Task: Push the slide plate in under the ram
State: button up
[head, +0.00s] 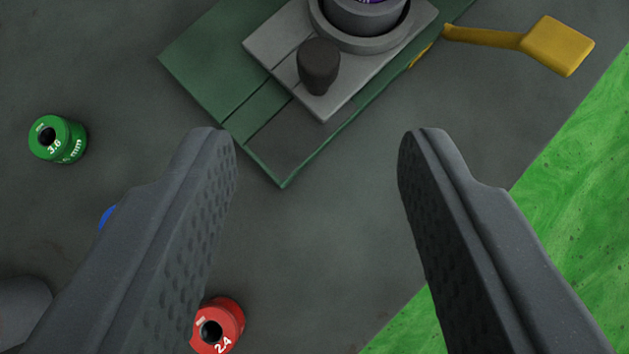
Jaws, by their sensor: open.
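The slide plate (283,50) is a light grey plate near the top of the head view, lying on a dark green base (215,60) with grooves. A dark knob (319,66) stands on the plate's near part. A grey ring (375,42) sits on the plate behind the knob, with a dark cup-like piece inside that shows some purple at the top edge. My gripper (316,140) is open and empty, its two fingers wide apart. The knob lies beyond the fingertips, between their lines. The ram cannot be made out in this view.
A yellow lever with a flat paddle (557,45) sticks out right of the base. A green marked cylinder (58,138) stands at left, a red one (217,325) near the left finger. A blue thing (107,217) is mostly hidden. Bright green surface (580,190) lies at right.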

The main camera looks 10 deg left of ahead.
jog(key=shift+v, duration=1.8)
jog(key=shift+f, duration=0.1)
